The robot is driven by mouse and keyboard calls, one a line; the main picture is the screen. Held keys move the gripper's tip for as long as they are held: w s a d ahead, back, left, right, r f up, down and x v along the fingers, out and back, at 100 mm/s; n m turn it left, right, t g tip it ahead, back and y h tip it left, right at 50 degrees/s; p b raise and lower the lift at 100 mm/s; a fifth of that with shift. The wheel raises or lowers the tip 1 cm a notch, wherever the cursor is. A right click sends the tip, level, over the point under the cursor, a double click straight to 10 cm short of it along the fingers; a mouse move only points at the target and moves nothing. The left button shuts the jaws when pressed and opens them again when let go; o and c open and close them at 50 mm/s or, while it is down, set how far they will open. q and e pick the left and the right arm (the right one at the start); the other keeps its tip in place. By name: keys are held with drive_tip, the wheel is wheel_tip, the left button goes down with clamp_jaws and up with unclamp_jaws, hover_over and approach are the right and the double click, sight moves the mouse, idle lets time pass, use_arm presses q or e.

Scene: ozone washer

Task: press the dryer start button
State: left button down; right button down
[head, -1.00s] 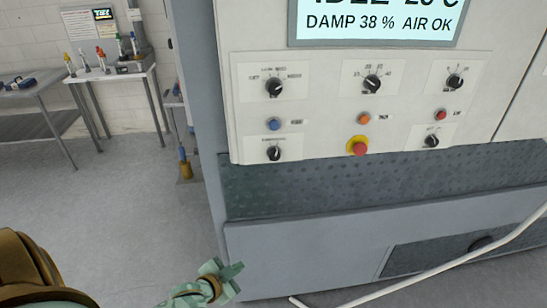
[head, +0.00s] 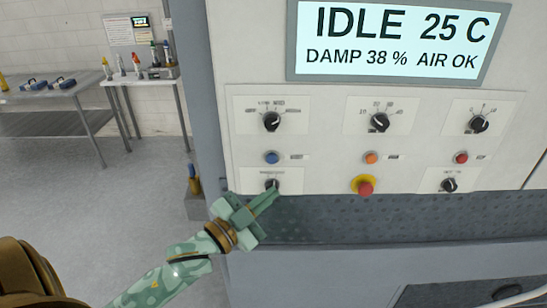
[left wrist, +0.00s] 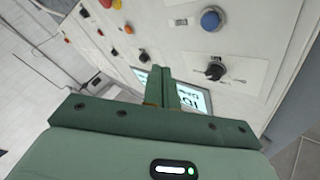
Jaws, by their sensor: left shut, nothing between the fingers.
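The dryer's control panel (head: 325,170) fills the right of the head view, with a blue button (head: 272,157), an orange button (head: 371,157) and a red button (head: 461,157) in one row. The labels beside them are too small to read. My left gripper (head: 276,190) is shut and empty, its fingertips over the lower left knob (head: 271,184), just below the blue button. I cannot tell whether it touches the panel. In the left wrist view the shut fingers (left wrist: 160,72) point at the panel, with the blue button (left wrist: 211,19) apart from them. My right gripper is not in view.
A lit display (head: 395,40) reads IDLE 25 C, DAMP 38 %, AIR OK. A red emergency-style knob on a yellow base (head: 364,186) and several black dials share the panel. Tables with bottles (head: 137,65) stand at the back left.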

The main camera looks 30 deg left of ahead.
sight(272, 159)
use_arm(q)
drive_tip(key=shift+s+a, duration=0.1)
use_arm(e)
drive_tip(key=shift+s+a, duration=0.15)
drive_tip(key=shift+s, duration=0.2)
